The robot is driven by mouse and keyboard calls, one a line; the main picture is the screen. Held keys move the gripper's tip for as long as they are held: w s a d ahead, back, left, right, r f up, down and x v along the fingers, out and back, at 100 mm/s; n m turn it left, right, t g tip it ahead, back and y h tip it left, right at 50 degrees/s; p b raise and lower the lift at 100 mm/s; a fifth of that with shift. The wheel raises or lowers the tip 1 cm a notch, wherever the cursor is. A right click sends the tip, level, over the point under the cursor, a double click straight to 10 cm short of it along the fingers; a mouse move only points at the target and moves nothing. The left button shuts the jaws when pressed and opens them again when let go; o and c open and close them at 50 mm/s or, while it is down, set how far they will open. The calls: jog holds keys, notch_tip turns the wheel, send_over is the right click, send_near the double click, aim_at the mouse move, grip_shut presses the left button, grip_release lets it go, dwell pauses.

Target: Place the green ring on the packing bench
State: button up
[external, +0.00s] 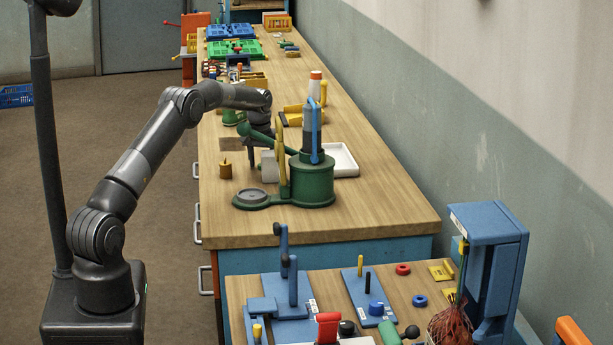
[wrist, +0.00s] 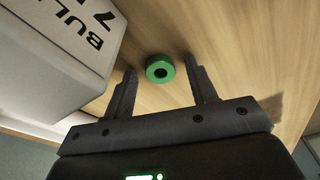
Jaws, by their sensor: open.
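The green ring (wrist: 160,60) lies flat on a light wooden surface in the wrist view, its dark hole facing up. My gripper (wrist: 161,67) is open, with one finger on each side of the ring. I see no clear contact between fingers and ring. In the external view my gripper (external: 261,132) points down over the long wooden bench (external: 385,190), partly hidden behind a green machine (external: 314,182). The ring cannot be made out there. A nearer wooden bench (external: 410,290) stands in front; the frames do not show which is the packing bench.
A pale box marked "BULK 7" (wrist: 60,50) stands close to my left finger in the wrist view. A white tray (external: 346,160) lies behind the green machine. Blue fixtures (external: 290,295) and a blue stand (external: 490,240) crowd the near bench. The long bench's right front is clear.

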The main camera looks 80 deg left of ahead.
notch_tip(320, 180, up, 12)
jog(key=d, duration=0.1)
jog(key=shift+s+d, duration=0.3)
jog(key=shift+s, duration=0.05)
jog(key=shift+r, duration=0.1)
dwell(0.4)
